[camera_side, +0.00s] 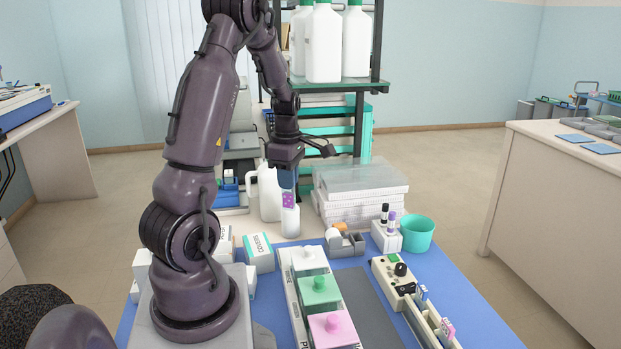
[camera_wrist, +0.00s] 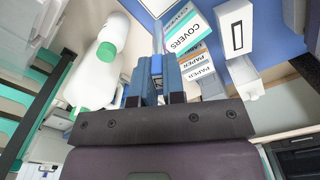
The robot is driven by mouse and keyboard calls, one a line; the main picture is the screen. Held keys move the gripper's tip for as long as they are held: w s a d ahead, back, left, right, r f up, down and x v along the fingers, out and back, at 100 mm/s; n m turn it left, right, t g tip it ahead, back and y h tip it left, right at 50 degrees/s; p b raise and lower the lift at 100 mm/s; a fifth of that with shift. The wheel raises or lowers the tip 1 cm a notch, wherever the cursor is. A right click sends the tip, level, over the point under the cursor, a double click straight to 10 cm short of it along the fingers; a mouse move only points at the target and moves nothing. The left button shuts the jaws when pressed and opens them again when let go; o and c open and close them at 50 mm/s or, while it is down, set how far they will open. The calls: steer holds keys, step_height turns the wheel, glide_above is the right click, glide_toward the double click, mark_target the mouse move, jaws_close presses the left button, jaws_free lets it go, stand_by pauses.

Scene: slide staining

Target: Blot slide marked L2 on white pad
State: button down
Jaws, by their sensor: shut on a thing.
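My gripper (camera_side: 287,180) points down over the back of the blue bench mat, shut on a glass slide (camera_side: 288,199) with purple-pink stained patches. The slide hangs upright in front of a white bottle, apart from the jars. I cannot read its mark, so I cannot tell if it is L2. I cannot pick out a white pad for certain in either view.
White, green and pink lidded jars (camera_side: 319,290) stand in a row at the front. A control box with a slotted rack (camera_side: 398,278) is to their right. A teal cup (camera_side: 416,233), a COVERS box (camera_side: 259,253) and stacked white trays (camera_side: 360,190) stand around the mat.

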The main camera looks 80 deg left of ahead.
mark_target(290, 207)
steer(key=shift+w+d+f, duration=0.1)
steer(key=shift+f, duration=6.15)
steer(key=shift+f, duration=0.5)
steer(key=shift+d+f, duration=0.1)
steer(key=shift+f, duration=0.05)
steer(key=shift+r, duration=3.1)
